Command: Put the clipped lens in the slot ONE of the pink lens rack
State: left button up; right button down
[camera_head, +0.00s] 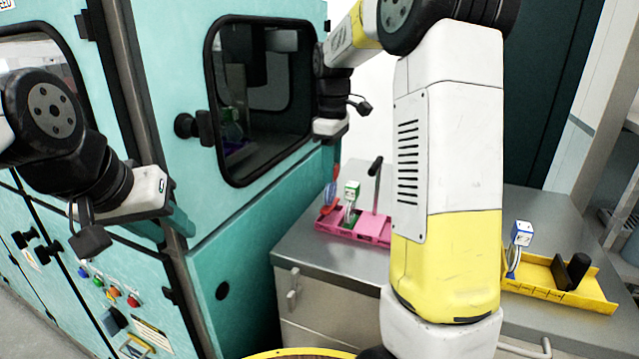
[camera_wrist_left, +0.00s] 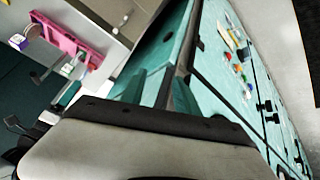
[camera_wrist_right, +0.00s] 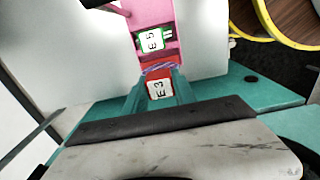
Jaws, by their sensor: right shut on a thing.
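My right gripper (camera_wrist_right: 158,90) is shut on a red clip labelled E-3 (camera_wrist_right: 160,89). In the head view the clipped lens (camera_head: 330,193), red and blue, hangs upright below the right wrist at the left end of the pink lens rack (camera_head: 374,228). I cannot tell whether it touches the rack. The rack also shows in the right wrist view (camera_wrist_right: 152,12). A green clip labelled E-5 (camera_wrist_right: 152,41) stands in the rack beside the held one; it shows in the head view too (camera_head: 351,188). My left gripper (camera_wrist_left: 166,84) is empty and looks open, in front of the teal cabinet.
A yellow rack (camera_head: 560,293) with a blue-and-white clip (camera_head: 521,234) stands on the grey counter (camera_head: 300,250) at right. The teal machine (camera_head: 240,220) with a dark window stands close left of the pink rack. My right arm hides the counter's middle.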

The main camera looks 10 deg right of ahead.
aim_at(331, 204)
jog(key=shift+f, duration=1.9)
jog(key=shift+f, duration=0.15)
jog(key=c, duration=1)
grip_release()
